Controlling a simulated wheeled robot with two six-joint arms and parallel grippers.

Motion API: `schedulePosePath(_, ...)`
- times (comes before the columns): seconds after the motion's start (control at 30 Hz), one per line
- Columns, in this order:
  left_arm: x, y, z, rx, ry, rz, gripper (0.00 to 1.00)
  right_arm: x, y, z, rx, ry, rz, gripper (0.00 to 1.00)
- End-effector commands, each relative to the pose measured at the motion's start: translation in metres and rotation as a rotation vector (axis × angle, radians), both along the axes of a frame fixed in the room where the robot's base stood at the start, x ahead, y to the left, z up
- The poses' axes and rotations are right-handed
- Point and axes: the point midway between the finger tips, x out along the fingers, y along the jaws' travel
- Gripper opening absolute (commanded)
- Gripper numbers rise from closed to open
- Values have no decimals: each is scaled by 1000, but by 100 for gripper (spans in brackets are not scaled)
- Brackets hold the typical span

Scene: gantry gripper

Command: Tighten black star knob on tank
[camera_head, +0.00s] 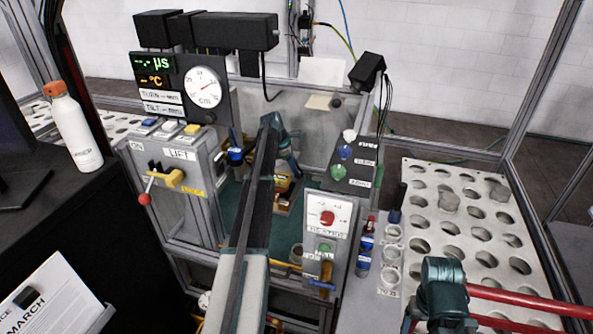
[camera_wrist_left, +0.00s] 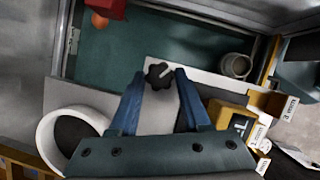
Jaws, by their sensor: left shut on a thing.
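The black star knob (camera_wrist_left: 158,75) shows in the left wrist view, on a pale grey surface at the edge of the green-floored tank (camera_wrist_left: 150,45). My left gripper (camera_wrist_left: 160,76) has its two blue fingers on either side of the knob and is shut on it. In the head view, my left gripper (camera_head: 287,158) reaches down into the tank area in the middle, and the knob is hidden there. A teal part, apparently my right gripper (camera_head: 440,290), is at the lower right; its fingers cannot be made out.
A lift panel (camera_head: 180,165) with a red-knobbed lever stands left of my arm. A panel with a red button (camera_head: 327,217) stands close on its right. A perforated white rack (camera_head: 455,235) fills the right side. A white bottle (camera_head: 76,130) stands at the left.

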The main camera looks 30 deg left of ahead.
Motion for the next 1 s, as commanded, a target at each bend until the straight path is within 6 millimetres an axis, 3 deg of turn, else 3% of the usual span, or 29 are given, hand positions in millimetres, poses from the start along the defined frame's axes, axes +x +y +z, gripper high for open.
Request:
schedulePosePath(0.5, 5, 3, 0, 1, 0, -411, 0, 0, 0, 0, 0, 0, 0, 76)
schedulePosePath(1.0, 4, 2, 0, 3, 0, -556, 0, 0, 0, 0, 0, 0, 0, 76)
